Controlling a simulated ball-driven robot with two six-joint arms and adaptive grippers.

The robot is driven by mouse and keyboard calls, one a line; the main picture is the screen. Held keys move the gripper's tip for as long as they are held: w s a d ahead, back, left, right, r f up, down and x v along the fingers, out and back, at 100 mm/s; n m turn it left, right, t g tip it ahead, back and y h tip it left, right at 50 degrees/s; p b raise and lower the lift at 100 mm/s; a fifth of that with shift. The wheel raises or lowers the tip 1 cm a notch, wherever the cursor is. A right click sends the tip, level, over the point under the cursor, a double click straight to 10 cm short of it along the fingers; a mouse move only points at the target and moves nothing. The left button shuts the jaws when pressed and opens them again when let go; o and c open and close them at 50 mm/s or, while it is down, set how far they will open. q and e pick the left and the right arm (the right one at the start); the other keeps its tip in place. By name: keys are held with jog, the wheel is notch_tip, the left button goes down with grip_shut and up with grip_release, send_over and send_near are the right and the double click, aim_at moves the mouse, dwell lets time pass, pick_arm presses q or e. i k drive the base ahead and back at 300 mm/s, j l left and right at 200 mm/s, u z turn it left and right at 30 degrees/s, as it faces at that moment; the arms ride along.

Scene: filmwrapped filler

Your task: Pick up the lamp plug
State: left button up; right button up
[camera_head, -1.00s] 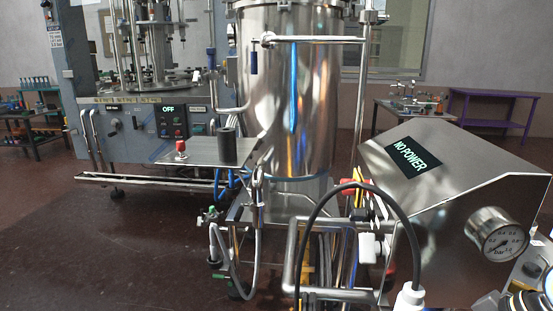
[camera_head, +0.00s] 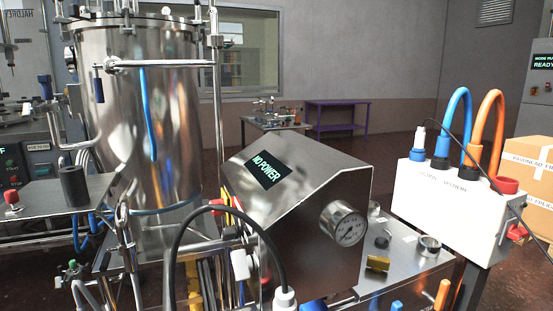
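No plug is clearly marked as the lamp plug. A white plug (camera_head: 420,136) with a thin black cable stands upright on top of the white socket box (camera_head: 440,199) at the right. A blue plug (camera_head: 440,160) and an orange plug (camera_head: 474,157) with thick, looped cables stand beside it. Another white connector (camera_head: 285,299) on a thick black cable (camera_head: 178,240) shows at the bottom edge, partly cut off. I cannot tell what it is plugged into. Neither of my grippers is in view.
A steel console (camera_head: 305,170) reading NO POWER, with a gauge (camera_head: 343,223), stands mid-view. A steel tank (camera_head: 140,120) is at the left. A cardboard box (camera_head: 532,167) is behind the socket box. A purple table (camera_head: 337,104) is far back. Open floor lies behind the console.

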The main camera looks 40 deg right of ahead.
aim_at(421, 134)
jog(key=z, duration=2)
jog(key=u, duration=2.6)
jog(key=z, duration=2.6)
